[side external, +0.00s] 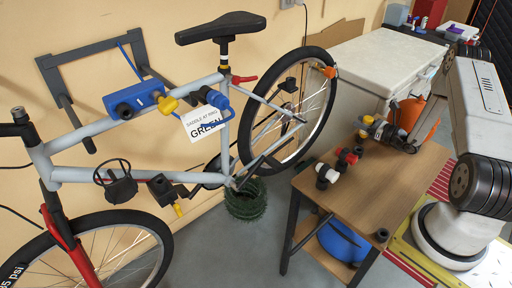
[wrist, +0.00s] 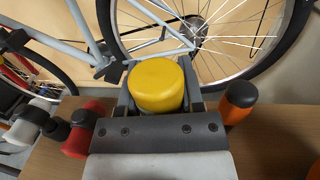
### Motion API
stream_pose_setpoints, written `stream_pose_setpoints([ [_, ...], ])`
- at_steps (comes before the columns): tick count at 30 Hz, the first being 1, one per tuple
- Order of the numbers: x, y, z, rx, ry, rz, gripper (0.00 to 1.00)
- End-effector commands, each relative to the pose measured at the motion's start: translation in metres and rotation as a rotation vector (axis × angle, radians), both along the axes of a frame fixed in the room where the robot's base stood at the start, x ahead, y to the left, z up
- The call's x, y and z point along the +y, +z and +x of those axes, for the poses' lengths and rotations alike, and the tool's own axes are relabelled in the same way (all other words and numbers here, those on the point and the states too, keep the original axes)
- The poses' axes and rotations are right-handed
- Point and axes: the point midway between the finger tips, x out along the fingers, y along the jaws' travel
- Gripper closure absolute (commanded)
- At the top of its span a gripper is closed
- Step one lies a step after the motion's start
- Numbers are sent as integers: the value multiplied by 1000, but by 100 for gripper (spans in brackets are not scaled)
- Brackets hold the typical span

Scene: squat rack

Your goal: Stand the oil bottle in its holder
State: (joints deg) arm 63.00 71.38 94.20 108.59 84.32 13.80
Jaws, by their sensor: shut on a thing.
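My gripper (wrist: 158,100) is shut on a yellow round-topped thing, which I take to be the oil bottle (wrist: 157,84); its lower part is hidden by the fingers. In the side external view my gripper (side external: 378,130) is over the wooden table, and the held thing is small there. I cannot tell whether it touches the table. A dark ring-shaped piece (side external: 116,186) sits on the bicycle's lower tube; I cannot tell whether it is the bottle's holder.
An orange-and-black handle (wrist: 240,97) is close to the right of my gripper. Red, black and white pieces (side external: 336,168) lie on the wooden table (side external: 385,190). The bicycle (side external: 120,112) stands along the wall, its rear wheel beyond the table.

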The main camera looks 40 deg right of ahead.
Motion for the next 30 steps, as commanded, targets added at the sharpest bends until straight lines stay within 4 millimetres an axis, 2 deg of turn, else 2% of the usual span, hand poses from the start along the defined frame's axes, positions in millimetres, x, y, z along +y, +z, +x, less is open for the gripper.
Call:
stream_pose_setpoints([
  [10,0,-14,0,-1,0,0,100],
  [30,0,-14,0,-1,0,0,100],
])
